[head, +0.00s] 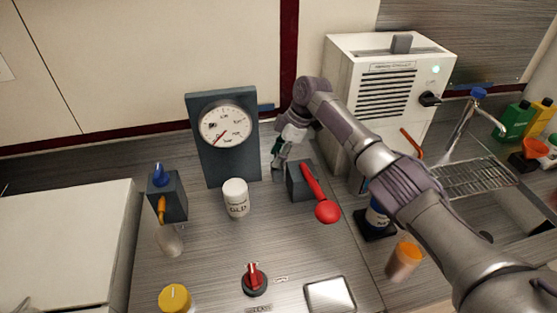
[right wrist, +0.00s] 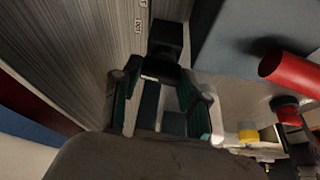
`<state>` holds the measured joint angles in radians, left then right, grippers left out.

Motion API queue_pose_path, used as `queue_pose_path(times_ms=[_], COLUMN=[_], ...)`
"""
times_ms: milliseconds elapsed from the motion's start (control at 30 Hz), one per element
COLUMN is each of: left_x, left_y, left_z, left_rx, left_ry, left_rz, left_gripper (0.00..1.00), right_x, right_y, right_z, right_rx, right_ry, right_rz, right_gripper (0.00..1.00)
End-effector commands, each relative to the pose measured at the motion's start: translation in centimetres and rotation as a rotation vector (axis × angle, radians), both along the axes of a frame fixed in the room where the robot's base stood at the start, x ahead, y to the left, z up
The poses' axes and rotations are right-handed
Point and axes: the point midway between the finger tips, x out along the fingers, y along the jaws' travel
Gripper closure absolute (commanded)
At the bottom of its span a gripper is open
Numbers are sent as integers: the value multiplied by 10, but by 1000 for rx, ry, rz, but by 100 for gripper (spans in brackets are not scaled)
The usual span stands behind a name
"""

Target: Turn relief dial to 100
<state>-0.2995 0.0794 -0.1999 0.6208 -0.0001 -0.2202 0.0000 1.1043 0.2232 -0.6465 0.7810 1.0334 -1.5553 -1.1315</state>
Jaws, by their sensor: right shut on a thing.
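My right gripper (head: 279,160) reaches down to the counter behind the red-lever block, to the right of the gauge. In the right wrist view its two fingers (right wrist: 165,82) are closed on a black dial knob (right wrist: 166,40), which I take to be the relief dial. Small white markings, seemingly including 100, are printed on the counter beside it. The knob's pointer cannot be made out, and in the head view the dial is hidden by the gripper. My left gripper is not in view.
A pressure gauge (head: 225,125) on a dark panel stands left of the gripper. The red lever (head: 318,190) is close in front. A white jar (head: 236,198), a red knob (head: 254,280) and a yellow knob (head: 174,299) are nearer. A white machine (head: 385,85) stands behind my right arm.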

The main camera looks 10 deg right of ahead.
Motion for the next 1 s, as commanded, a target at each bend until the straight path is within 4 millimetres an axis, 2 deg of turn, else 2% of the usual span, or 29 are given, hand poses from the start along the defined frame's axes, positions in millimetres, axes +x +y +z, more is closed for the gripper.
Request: queue_pose_path(times_ms=[33, 300, 867, 900, 967, 1000], left_x=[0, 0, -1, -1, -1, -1], left_y=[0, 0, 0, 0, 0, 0], left_z=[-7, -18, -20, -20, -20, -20], left_rx=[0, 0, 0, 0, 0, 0], left_ry=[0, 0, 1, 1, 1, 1], left_rz=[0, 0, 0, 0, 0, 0], left_gripper=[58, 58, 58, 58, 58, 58], right_x=[1, 1, 0, 0, 0, 0], right_y=[1, 0, 0, 0, 0, 0], right_z=[-3, -1, 0, 0, 0, 0], right_rx=[1, 0, -1, -1, -1, -1], right_ry=[-2, -1, -1, -1, -1, -1], right_rz=[26, 134, 167, 167, 167, 167], right_gripper=[91, 91, 91, 55, 46, 46])
